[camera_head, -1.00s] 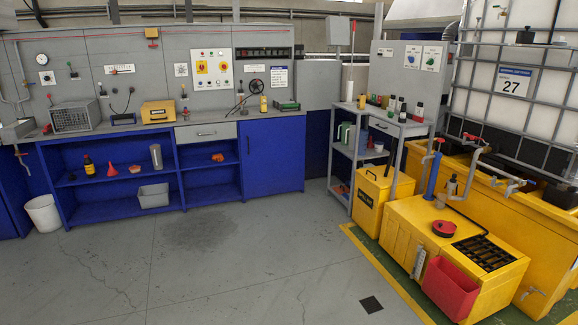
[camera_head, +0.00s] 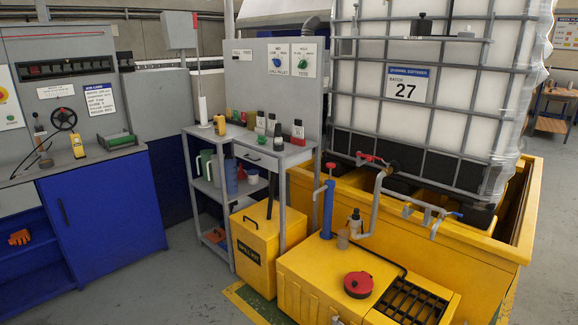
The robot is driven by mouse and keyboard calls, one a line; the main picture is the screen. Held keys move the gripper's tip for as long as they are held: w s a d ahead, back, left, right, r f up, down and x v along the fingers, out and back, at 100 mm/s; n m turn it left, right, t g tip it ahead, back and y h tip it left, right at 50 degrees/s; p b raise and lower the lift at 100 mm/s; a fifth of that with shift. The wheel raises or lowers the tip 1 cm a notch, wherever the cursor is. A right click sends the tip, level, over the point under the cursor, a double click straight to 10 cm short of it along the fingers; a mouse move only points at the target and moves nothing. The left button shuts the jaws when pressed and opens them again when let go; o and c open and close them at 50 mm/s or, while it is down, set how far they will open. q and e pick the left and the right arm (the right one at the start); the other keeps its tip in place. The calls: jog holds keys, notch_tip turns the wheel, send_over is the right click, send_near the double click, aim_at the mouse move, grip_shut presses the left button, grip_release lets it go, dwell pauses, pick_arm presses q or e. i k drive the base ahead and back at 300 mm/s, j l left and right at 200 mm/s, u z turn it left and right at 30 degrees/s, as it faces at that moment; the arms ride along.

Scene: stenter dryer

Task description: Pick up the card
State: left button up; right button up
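I cannot make out a loose card for certain in the head view. Neither of my grippers is in view.
Yellow tank base with pipes (camera_head: 480,235) fills the right. A blue cabinet (camera_head: 100,215) is at left. Grey floor is free at lower left.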

aim_at(298, 131)
jog(key=i, duration=1.2)
jog(key=i+j, duration=0.2)
jog(key=i, duration=0.2)
jog(key=k+u, duration=0.05)
